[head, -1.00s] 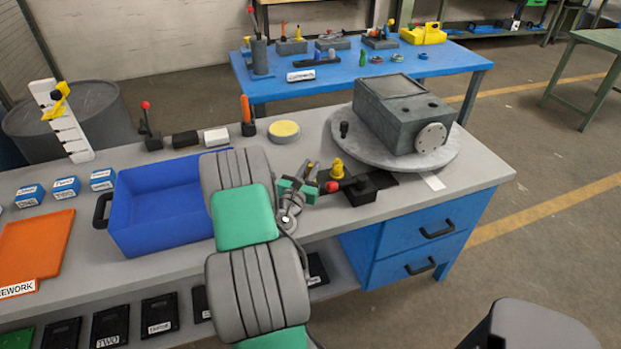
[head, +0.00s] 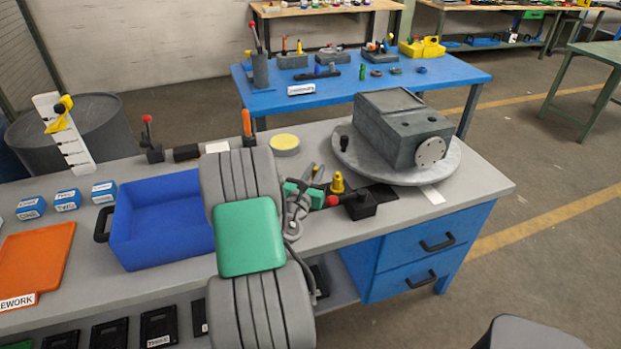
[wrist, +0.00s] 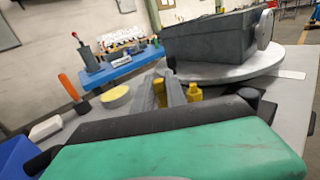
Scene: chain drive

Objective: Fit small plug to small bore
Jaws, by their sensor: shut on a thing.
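My gripper (head: 318,172) is beyond my forearm, over the bench. In the wrist view its grey fingers (wrist: 168,90) are shut on a small yellow piece (wrist: 158,88), apparently the small plug, mostly hidden between them. A second yellow plug (head: 337,183) stands upright to the right of the fingers; it also shows in the wrist view (wrist: 195,93). The grey housing (head: 390,135) sits on the round turntable (head: 362,168), farther right and apart from my gripper. Dark holes (head: 407,123) show on its top; I cannot tell which is the small bore.
A black block with a red-knobbed lever (head: 360,203) is right of my gripper. A blue bin (head: 165,245) is at left. A yellow-topped disc (head: 284,143) and an orange-handled tool (head: 247,125) stand behind. A blue table (head: 440,83) is farther back.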

